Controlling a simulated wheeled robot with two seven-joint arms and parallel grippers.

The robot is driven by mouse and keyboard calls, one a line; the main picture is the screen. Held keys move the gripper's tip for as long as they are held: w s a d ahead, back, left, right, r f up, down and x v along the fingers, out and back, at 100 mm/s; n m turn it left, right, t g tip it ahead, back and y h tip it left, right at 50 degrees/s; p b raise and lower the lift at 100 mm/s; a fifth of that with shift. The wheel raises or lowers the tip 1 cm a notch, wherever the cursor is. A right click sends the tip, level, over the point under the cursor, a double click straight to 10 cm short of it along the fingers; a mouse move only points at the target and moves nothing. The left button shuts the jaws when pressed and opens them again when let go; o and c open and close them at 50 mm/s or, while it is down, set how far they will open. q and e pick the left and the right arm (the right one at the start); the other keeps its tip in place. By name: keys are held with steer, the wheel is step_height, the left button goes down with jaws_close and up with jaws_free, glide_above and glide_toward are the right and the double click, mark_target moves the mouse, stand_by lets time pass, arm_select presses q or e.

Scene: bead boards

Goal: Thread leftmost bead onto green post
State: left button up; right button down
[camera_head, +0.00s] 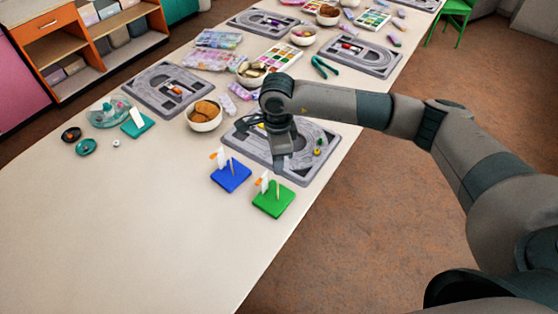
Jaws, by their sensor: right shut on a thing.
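My right gripper (279,162) points down over the near grey bead board (309,172). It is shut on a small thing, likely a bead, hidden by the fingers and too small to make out. Small yellow and green beads (319,146) lie on the board, to the right of the gripper. The green base (273,201) carries a thin upright post (278,188) and a small white and orange flag. It stands in front of the board, below the gripper in the picture. My left gripper is not in view.
A blue base (230,178) with a post and flag stands left of the green one. A bowl of brown pieces (204,115) is left of the board. Another bead board (167,89) lies further back. The table's front left is clear; its right edge is close to the green base.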

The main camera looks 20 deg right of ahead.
steer(key=shift+a+f, duration=0.1)
steer(key=shift+f, duration=0.1)
steer(key=shift+f+b, duration=0.85)
steer(key=shift+f, duration=1.4)
steer(key=shift+f+b, duration=0.7)
steer(key=shift+b, duration=0.15)
steer(key=shift+f+b, duration=1.2)
stand_by(0.3)
steer(key=c, duration=1.8)
jaws_free()
steer(key=shift+o, duration=0.2)
